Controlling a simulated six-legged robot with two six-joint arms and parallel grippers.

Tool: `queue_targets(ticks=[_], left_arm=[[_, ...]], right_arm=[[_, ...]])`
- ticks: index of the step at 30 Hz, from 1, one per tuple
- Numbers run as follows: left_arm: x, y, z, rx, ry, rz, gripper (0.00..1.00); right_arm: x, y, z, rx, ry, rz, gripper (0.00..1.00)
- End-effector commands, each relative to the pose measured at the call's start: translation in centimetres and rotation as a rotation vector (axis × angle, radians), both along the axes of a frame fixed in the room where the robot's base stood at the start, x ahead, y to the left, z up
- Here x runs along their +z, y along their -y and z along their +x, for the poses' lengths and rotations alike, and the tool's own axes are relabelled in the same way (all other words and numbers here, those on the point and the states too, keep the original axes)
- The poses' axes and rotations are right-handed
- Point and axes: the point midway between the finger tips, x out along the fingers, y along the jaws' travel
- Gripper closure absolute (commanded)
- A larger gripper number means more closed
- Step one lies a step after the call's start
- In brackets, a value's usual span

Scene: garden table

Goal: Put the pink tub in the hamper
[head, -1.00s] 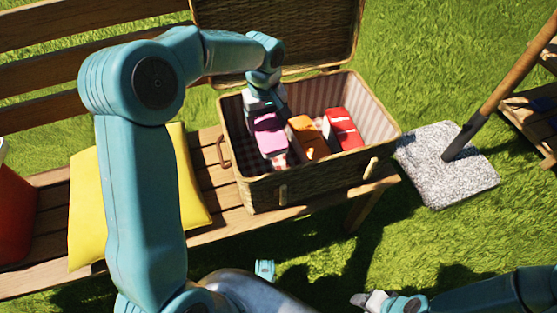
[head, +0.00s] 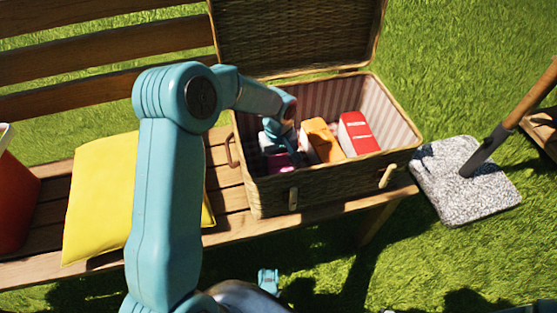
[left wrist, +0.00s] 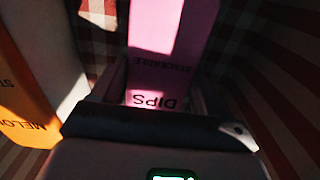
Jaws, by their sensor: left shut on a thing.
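The open wicker hamper (head: 335,187) stands on the bench with its lid tipped back. My left gripper (head: 281,147) reaches down inside its left part and is shut on the pink tub (head: 279,163). The tub is low inside the hamper, partly hidden by the gripper and the front wall. In the left wrist view the pink tub (left wrist: 172,35) shows lettering and sits between the fingers, close to the checked lining. I cannot tell whether it touches the hamper's floor.
An orange carton (head: 322,141) and a red carton (head: 357,134) stand in the hamper, right of the tub. A yellow cushion (head: 105,200) and a red container (head: 15,205) are on the bench. A stone base with a pole (head: 465,185) stands on the grass at right.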

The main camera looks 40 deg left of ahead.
Motion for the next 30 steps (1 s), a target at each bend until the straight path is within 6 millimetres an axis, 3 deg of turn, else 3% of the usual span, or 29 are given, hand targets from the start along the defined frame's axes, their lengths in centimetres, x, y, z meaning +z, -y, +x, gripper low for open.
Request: queue_targets(ticks=[6, 7, 9, 20, 30], left_arm=[[-0.3, 0.0, 0.0, 0.0, 0.001, 0.001, 0.63], [-0.2, 0.0, 0.0, 0.0, 0.0, 0.0, 0.2], [-0.2, 0.0, 0.0, 0.0, 0.0, 0.0, 0.01], [0.8, 0.0, 0.0, 0.0, 0.002, 0.001, 0.01], [8.4, 0.0, 0.1, -0.001, 0.005, 0.001, 0.01]], right_arm=[[-0.3, 0.0, 0.1, -0.002, 0.002, 0.0, 0.57], [-0.2, 0.0, 0.1, -0.002, 0.002, 0.0, 0.57], [-0.2, 0.0, 0.1, -0.002, 0.002, 0.0, 0.57], [0.4, -0.1, 0.0, 0.003, -0.001, 0.0, 0.57], [2.9, -0.5, -0.5, 0.023, -0.009, 0.004, 0.57]])
